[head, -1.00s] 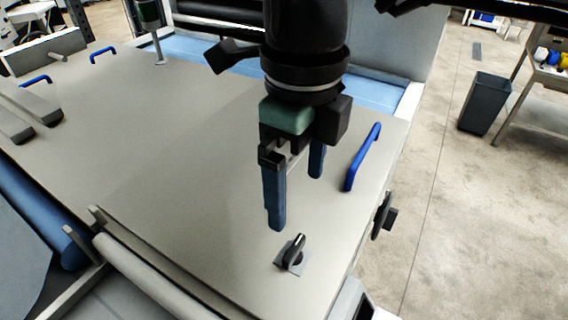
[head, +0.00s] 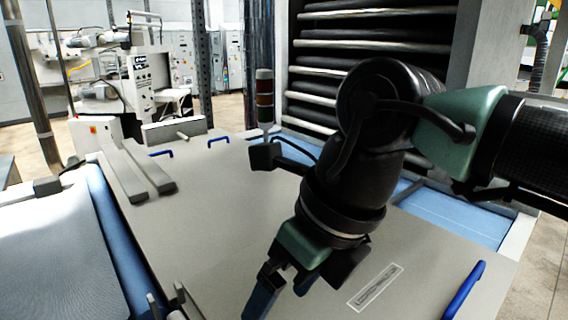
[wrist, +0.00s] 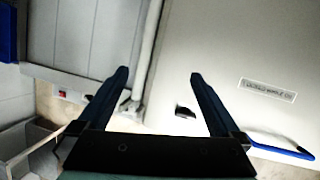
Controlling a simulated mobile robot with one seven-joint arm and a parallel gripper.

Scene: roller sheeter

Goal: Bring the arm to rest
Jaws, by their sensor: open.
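My gripper (head: 278,296) hangs over the grey machine cover, pointing down, at the lower middle of the head view. Its lower ends run near the bottom edge there. In the wrist view its two blue fingers (wrist: 160,76) are spread apart with nothing between them. My arm is bent, coming in from the right of the head view. The grey cover (head: 225,230) lies below the gripper. A black rotary knob (wrist: 184,112) shows on the cover between the fingers in the wrist view, apart from them; the head view does not show it.
A blue handle (head: 464,290) rises from the cover at right, near a printed label (head: 375,288). A signal lamp post (head: 264,100) stands behind the arm. Two grey bars (head: 150,168) lie at left beside a blue roller (head: 115,240). The cover's middle is bare.

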